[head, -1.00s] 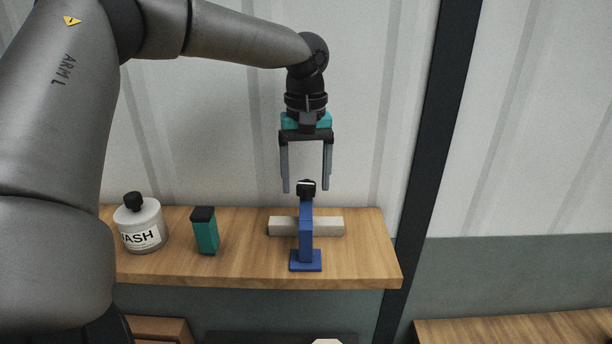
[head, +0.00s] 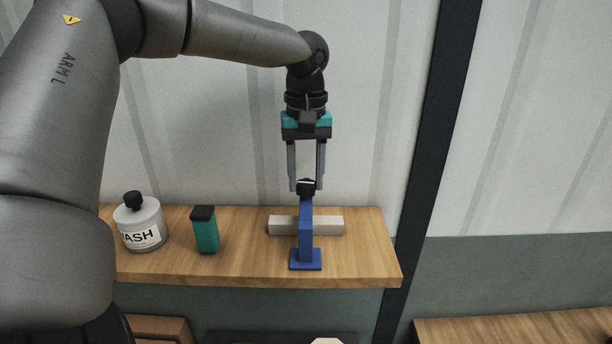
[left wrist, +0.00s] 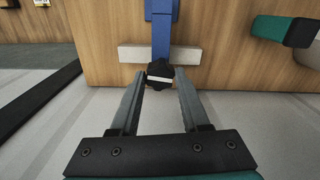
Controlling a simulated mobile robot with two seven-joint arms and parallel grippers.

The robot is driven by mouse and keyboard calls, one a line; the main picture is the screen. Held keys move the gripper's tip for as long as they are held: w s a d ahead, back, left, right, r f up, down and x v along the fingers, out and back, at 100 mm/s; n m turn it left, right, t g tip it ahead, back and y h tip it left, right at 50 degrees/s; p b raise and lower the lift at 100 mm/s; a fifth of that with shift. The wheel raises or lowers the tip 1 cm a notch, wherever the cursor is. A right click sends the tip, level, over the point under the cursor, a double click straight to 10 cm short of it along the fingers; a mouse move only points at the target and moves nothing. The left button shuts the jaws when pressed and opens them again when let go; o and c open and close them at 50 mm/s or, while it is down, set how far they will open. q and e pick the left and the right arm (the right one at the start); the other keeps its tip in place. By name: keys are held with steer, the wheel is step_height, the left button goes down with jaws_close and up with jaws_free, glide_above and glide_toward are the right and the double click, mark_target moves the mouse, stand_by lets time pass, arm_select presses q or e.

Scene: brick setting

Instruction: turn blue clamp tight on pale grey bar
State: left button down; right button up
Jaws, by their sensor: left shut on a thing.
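The blue clamp (head: 306,238) stands upright on the wooden shelf, with its black knob (head: 306,187) on top. The pale grey bar (head: 331,226) lies crosswise at the clamp, showing on both sides of it. My left gripper (head: 306,188) points down from above and is shut on the black knob. In the left wrist view the two fingers (left wrist: 160,78) sit on either side of the knob (left wrist: 160,72), which has a white stripe. The clamp (left wrist: 161,36) and the bar (left wrist: 132,54) also show there. My right gripper is not in view.
A white bottle (head: 140,226) with a black cap and a teal box (head: 205,232) with a dark top stand left of the clamp on the wooden shelf (head: 362,265). A dark post (head: 432,150) rises right of the shelf. A second wooden surface (head: 520,330) is at lower right.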

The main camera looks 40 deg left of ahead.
arm_select(q)
steer(key=shift+m, duration=0.3)
steer(key=m, duration=1)
steer(key=shift+r, duration=0.1)
steer(key=m, duration=0.3)
steer(key=shift+m, duration=0.3)
steer(key=m, duration=0.3)
steer(key=shift+m, duration=0.3)
steer(key=m, duration=0.3)
steer(key=shift+m, duration=0.3)
steer(key=m, duration=0.6)
